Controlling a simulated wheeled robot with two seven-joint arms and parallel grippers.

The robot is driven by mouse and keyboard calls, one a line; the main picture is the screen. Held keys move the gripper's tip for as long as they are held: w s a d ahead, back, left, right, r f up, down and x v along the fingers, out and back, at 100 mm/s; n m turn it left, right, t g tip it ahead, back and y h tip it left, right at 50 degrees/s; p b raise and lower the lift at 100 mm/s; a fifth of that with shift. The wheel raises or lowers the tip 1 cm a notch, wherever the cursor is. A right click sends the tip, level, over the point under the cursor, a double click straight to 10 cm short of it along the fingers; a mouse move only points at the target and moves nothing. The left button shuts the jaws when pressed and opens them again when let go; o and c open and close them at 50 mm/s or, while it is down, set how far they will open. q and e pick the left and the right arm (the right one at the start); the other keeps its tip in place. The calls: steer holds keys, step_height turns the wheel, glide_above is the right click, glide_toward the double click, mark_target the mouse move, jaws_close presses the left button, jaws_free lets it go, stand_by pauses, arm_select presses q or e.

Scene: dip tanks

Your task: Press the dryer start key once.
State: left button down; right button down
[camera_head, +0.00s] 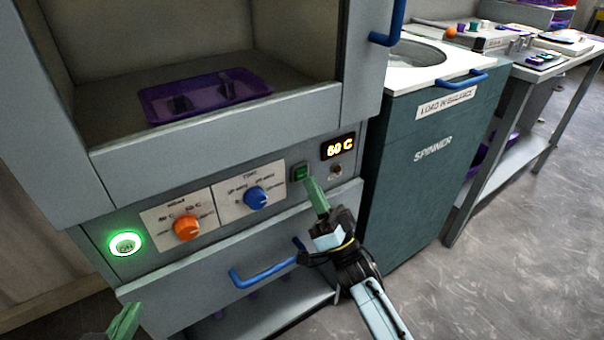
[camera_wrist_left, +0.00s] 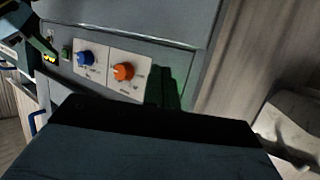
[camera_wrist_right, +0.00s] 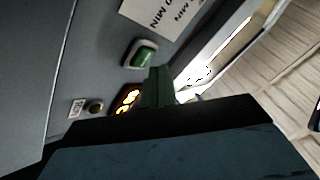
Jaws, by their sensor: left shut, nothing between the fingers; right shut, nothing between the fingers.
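The dryer panel has a small square green key (camera_head: 299,173) between the blue knob and the lit display; I take it for the start key. My right gripper (camera_head: 310,184) is shut and empty, its green fingertips just below this key. In the right wrist view the green key (camera_wrist_right: 142,53) sits beside the fingertips (camera_wrist_right: 158,72); whether they touch it I cannot tell. The left wrist view also shows the key (camera_wrist_left: 66,54). My left gripper (camera_head: 128,316) is shut and empty at the lower left, below the panel; its fingers are dark in the left wrist view (camera_wrist_left: 165,85).
A round green lit button (camera_head: 125,242), an orange knob (camera_head: 187,228) and a blue knob (camera_head: 257,197) share the panel. The display (camera_head: 338,147) reads 60 C. A blue drawer handle (camera_head: 264,275) juts out below. The spinner (camera_head: 436,140) stands to the right.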

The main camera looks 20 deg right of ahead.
steer(key=shift+w, duration=0.1)
steer(key=shift+w+a, duration=0.1)
steer(key=shift+w, duration=0.25)
stand_by(0.4)
steer(key=shift+w+a+b, duration=0.1)
steer(key=shift+w+b, duration=0.25)
steer(key=shift+w, duration=0.05)
stand_by(0.4)
steer(key=shift+s, duration=0.15)
steer(key=shift+s+d+p, duration=0.2)
steer(key=shift+s+p, duration=0.4)
steer(key=shift+s, duration=0.1)
